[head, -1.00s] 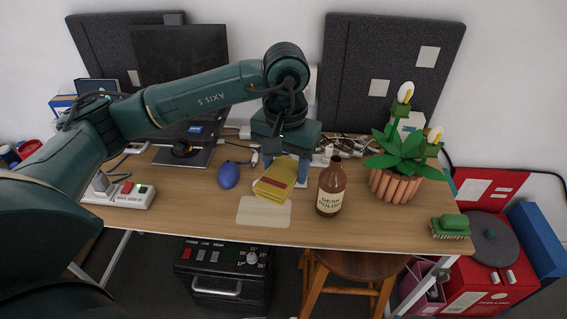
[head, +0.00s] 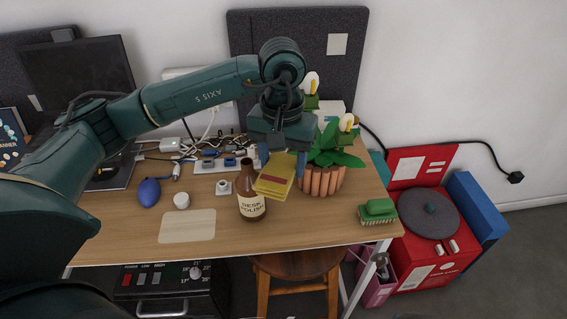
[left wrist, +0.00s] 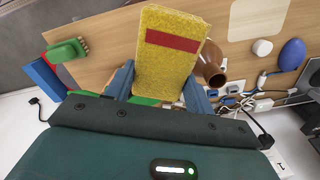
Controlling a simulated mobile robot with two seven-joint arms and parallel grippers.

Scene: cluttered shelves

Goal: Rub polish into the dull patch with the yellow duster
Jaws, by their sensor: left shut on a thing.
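The yellow duster (head: 275,182), with a red band, is held in my left gripper (head: 280,163), in front of the potted plant and just right of the polish bottle. In the left wrist view the duster (left wrist: 168,68) sits between the two blue fingers (left wrist: 160,88). It looks raised off the desk. The dull patch (head: 187,226) is a pale rectangle near the desk's front edge, left of the bottle; it is bare and also shows in the left wrist view (left wrist: 257,16). The brown desk polish bottle (head: 251,206) stands upright between patch and duster. My right gripper is not in view.
The potted plant (head: 321,180) stands behind the duster, and a green brush (head: 378,211) lies at the desk's right end. A blue oval object (head: 149,192) and a white round item (head: 181,201) lie behind the patch. Cables and sockets crowd the back.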

